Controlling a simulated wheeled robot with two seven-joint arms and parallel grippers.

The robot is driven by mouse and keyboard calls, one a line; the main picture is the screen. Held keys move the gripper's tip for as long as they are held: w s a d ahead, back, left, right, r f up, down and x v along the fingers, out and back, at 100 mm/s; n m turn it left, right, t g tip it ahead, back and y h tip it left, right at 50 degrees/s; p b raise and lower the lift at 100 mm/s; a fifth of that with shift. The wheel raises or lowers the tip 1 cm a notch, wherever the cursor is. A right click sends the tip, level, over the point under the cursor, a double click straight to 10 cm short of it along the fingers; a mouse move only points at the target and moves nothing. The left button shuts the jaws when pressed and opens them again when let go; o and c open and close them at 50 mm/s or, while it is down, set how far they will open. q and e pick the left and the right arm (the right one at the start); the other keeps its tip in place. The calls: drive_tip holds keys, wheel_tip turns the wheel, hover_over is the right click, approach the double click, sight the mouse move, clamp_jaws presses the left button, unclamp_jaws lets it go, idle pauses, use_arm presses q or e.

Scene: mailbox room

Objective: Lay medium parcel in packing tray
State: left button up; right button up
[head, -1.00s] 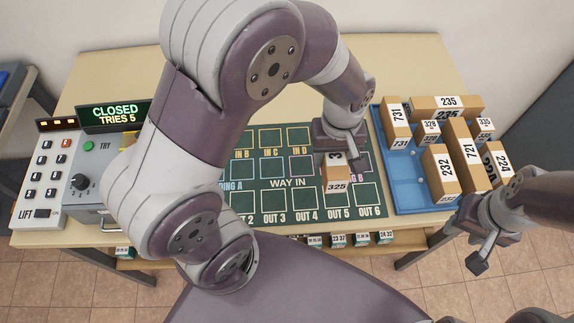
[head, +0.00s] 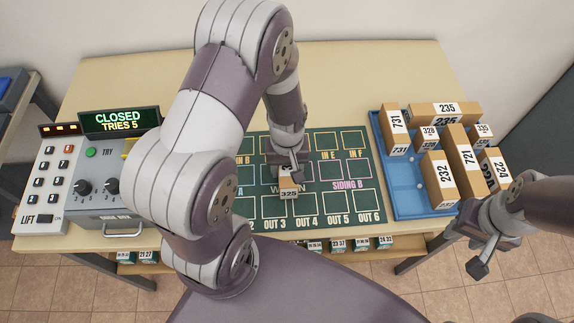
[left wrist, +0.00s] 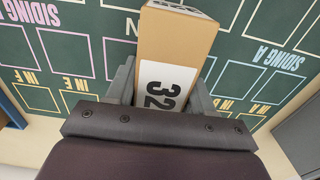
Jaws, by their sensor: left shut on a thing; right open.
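My left gripper (head: 286,168) is shut on a cardboard parcel labelled 325 (head: 289,191), over the WAY IN strip of the green mat. In the left wrist view the parcel (left wrist: 178,40) sits between the two fingers, with a white label partly readable as 32. The blue packing tray (head: 402,178) is at the right of the table, with several labelled parcels in it and bare floor at its left front. My right gripper (head: 482,256) is open and empty in front of the tray, off the table edge. Which parcel is the medium one I cannot tell.
The green mat (head: 334,204) has outlined squares marked IN, OUT and SIDING. A grey box with knobs (head: 97,200), a sign reading CLOSED TRIES 5 (head: 118,121) and a LIFT keypad (head: 50,178) stand at the left. Small parcels show below the table's front edge.

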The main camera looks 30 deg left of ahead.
use_arm(q)
drive_tip(key=shift+f, duration=0.15)
drive_tip(key=o, duration=1.3)
